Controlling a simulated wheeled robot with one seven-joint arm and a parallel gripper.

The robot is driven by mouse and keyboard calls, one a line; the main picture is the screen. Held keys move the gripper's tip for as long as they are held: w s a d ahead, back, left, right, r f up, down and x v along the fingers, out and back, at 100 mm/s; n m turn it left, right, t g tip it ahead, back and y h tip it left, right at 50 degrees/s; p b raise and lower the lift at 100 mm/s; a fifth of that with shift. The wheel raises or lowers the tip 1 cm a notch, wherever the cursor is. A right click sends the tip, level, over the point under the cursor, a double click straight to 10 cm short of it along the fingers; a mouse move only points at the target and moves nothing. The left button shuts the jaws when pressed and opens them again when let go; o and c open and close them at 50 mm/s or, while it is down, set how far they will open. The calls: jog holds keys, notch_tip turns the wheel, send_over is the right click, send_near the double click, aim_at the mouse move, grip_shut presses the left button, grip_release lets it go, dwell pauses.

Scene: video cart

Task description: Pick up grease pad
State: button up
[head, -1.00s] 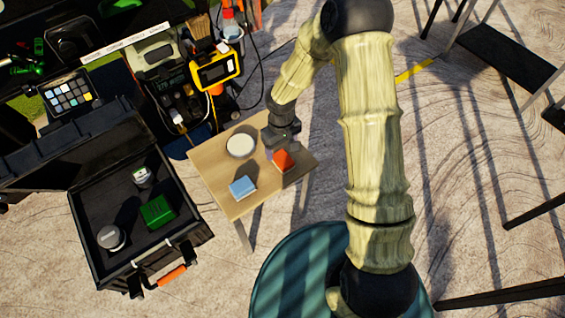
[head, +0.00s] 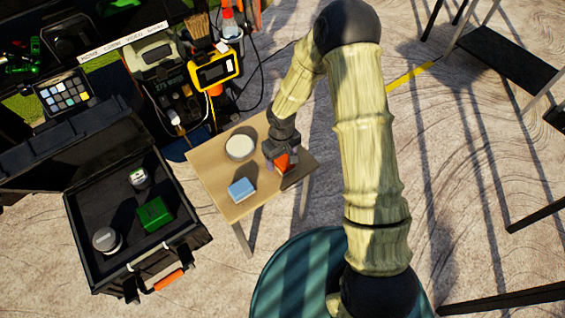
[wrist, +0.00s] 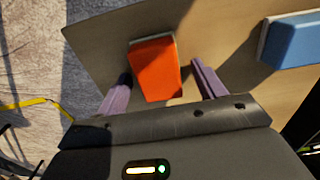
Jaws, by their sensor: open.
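A red-orange block (head: 281,162) with a pale base lies on the small wooden table, and it also shows in the wrist view (wrist: 156,70). Which object is the grease pad is not labelled in the pictures. My gripper (head: 279,156) is over the red-orange block and partly covers it in the head view. In the wrist view my gripper (wrist: 161,74) is open, with one purple finger on each side of the block and a visible gap on both sides. A blue block (head: 241,188) with a pale base lies apart to its left in the head view; part shows in the wrist view (wrist: 292,42).
The wooden table (head: 222,206) also holds a round white-topped item (head: 240,147). An open black case (head: 92,212) at left holds a green block (head: 154,213), a grey round item (head: 106,240) and a small whitish item (head: 139,178). A yellow meter (head: 215,69) stands behind the table.

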aim_at(282, 157)
jog(key=shift+c, duration=0.4)
jog(key=c, duration=1.1)
jog(key=shift+o, duration=0.2)
jog(key=shift+r, duration=0.1)
notch_tip(282, 157, up, 10)
jog(key=p, duration=0.3)
jog(key=o, duration=0.5)
jog(key=c, duration=0.3)
